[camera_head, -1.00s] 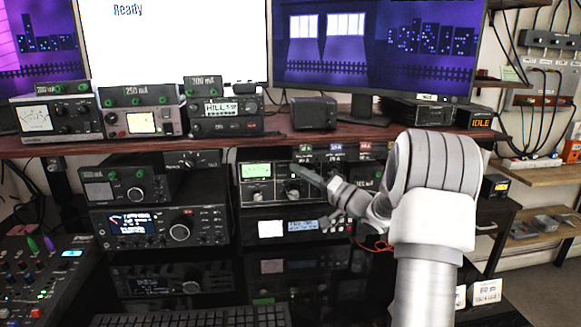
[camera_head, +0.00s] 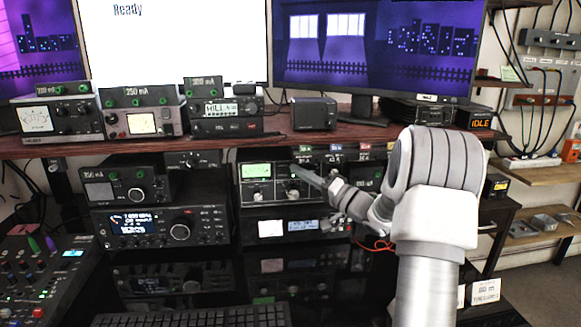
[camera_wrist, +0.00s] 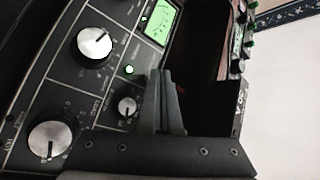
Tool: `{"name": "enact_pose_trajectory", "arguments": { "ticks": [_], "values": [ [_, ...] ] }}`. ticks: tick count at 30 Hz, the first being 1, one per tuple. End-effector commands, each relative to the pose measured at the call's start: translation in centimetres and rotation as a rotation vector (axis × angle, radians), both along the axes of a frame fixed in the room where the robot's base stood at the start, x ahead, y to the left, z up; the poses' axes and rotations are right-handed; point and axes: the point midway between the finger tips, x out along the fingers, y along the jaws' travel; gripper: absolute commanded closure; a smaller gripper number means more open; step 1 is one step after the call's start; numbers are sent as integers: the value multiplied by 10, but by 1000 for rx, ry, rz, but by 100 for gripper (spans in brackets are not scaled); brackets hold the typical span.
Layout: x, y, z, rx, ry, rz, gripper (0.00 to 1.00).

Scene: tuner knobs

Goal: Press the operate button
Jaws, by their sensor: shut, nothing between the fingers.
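The tuner panel (camera_head: 270,184) is the dark-faced unit with a lit green display (camera_head: 257,170) in the middle of the head view. In the wrist view, the panel shows tilted, with two large silver knobs (camera_wrist: 94,47), a smaller knob (camera_wrist: 127,106) and the green display (camera_wrist: 160,20). A small round green-lit button or lamp (camera_wrist: 129,70) lies between the upper large knob and the small one. I cannot read whether it is the operate button. My gripper (camera_head: 300,172) is shut and empty before the panel. Its fingertips (camera_wrist: 160,74) appear just right of the green light; contact cannot be told.
Several radios crowd the shelves, with boxes (camera_head: 212,108) above and a large radio (camera_head: 160,226) at left. A small screen (camera_head: 480,123) reads IDLE at right. A keyboard (camera_head: 190,317) lies at the front. A dark recess shows beside the fingers in the wrist view.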

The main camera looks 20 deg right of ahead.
Motion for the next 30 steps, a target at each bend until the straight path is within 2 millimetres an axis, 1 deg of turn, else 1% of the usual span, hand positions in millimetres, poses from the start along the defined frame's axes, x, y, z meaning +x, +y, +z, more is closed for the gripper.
{"name": "enact_pose_trajectory", "arguments": {
  "ticks": [5, 15, 21, 30],
  "values": [
    [-7, 2, 0, 1, 1, 0, 100],
    [-40, 11, 0, 0, 1, -2, 100],
    [-55, 16, 0, 0, 1, -2, 100],
    [-58, 16, 0, 0, 1, -1, 100]
  ]
}}
